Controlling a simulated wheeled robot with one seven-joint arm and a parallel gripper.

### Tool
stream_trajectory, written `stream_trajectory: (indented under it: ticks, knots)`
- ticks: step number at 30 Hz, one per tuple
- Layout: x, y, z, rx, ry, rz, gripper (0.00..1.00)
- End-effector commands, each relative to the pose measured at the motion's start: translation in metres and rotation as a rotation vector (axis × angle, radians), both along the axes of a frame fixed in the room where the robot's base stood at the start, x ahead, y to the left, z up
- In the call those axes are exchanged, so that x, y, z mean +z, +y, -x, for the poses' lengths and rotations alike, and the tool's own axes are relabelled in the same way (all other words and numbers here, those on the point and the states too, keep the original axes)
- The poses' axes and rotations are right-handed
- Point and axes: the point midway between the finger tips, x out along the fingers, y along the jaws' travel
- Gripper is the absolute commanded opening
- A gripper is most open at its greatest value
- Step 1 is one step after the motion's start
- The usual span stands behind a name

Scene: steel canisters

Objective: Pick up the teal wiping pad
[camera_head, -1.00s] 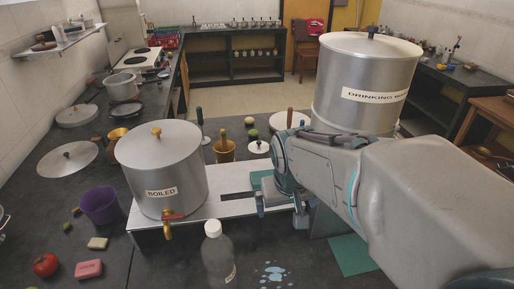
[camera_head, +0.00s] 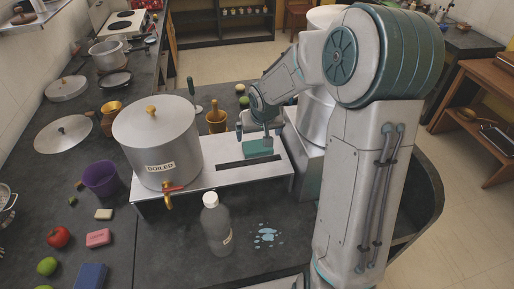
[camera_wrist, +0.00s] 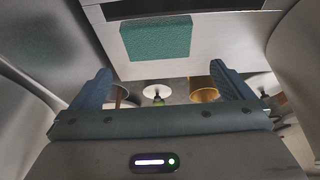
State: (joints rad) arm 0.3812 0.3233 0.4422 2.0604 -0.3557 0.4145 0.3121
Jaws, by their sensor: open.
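The teal wiping pad (camera_head: 259,148) lies flat on the right part of the low white stand (camera_head: 222,182), beside a dark slot. In the wrist view the pad (camera_wrist: 155,38) shows whole, at the top and beyond my fingertips. My gripper (camera_wrist: 160,82) is open, its two blue fingers wide apart with nothing between them. In the head view my gripper (camera_head: 254,131) is just above and behind the pad. Whether a finger touches the pad is hard to tell there.
The steel canister marked BOILED (camera_head: 155,140) stands on the stand's left part. Another steel canister (camera_head: 316,115) stands right, partly hidden by my arm. A brass pot (camera_head: 216,122) is behind the stand. A clear bottle (camera_head: 216,225) and a blue puddle (camera_head: 266,237) are in front.

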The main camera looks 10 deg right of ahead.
Motion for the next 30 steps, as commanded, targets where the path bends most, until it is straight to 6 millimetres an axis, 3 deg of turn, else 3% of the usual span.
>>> stream_trajectory:
  ticks: [3,11,21,30]
  knots:
    - [-0.016,0.001,-0.007,0.0,0.001,-0.001,1.0]
    - [-0.03,0.0,-0.012,0.0,0.0,0.0,1.0]
    - [-0.071,-0.002,-0.022,0.001,0.002,0.0,1.0]
    - [-0.077,-0.003,-0.025,-0.001,-0.001,0.001,1.0]
